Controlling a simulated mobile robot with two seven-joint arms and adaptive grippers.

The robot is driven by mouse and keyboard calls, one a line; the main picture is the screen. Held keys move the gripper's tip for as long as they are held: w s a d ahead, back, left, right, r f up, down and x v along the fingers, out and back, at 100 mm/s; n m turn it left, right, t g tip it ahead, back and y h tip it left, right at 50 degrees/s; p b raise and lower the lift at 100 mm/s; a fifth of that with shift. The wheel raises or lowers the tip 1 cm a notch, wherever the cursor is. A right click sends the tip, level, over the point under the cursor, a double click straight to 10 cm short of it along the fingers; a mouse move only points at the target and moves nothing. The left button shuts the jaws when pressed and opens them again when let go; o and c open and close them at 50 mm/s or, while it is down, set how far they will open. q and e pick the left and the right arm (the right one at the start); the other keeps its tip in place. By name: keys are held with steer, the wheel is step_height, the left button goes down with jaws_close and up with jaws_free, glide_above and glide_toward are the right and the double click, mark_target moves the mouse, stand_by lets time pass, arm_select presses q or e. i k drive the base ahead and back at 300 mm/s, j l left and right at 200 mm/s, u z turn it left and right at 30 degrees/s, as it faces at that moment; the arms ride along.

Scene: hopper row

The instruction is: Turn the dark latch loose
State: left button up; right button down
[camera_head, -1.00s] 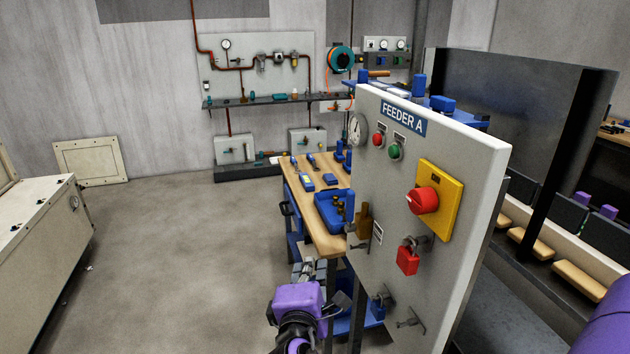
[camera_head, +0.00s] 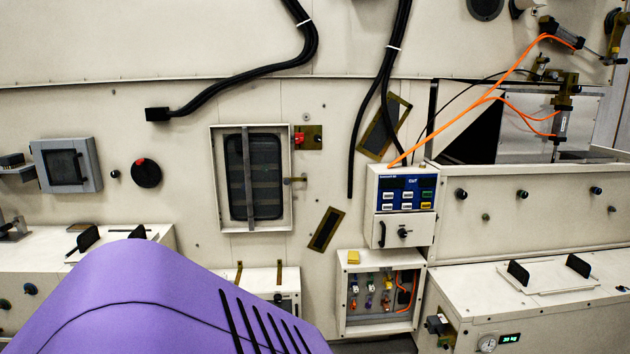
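Neither of my grippers is in view; a large purple link of my own arm fills the lower left. I cannot tell for sure which part is the dark latch. A small brownish latch-like piece (camera_head: 295,180) sticks out at the right edge of a framed dark window (camera_head: 262,175) in the cream machine wall. Above it, a red piece (camera_head: 299,139) sits on a brass plate (camera_head: 315,138). A round black knob with a red mark (camera_head: 146,173) is left of the window. Nothing of mine visibly touches these.
A blue control box (camera_head: 401,190) hangs right of the window, above an open-fronted box with small fittings (camera_head: 379,295). Black hoses (camera_head: 306,50) and orange hoses (camera_head: 462,119) cross the wall. White cabinets (camera_head: 545,295) jut out at the lower right. My purple link hides the lower left.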

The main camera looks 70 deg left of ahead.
mark_target(286, 180)
steer(key=i+u, duration=0.1)
steer(key=u, duration=0.3)
steer(key=i+u, duration=0.1)
steer(key=u, duration=0.25)
steer(key=i+u, duration=0.1)
steer(key=u, duration=1.7)
steer(key=i+j, duration=0.1)
steer(key=i+l+z, duration=0.05)
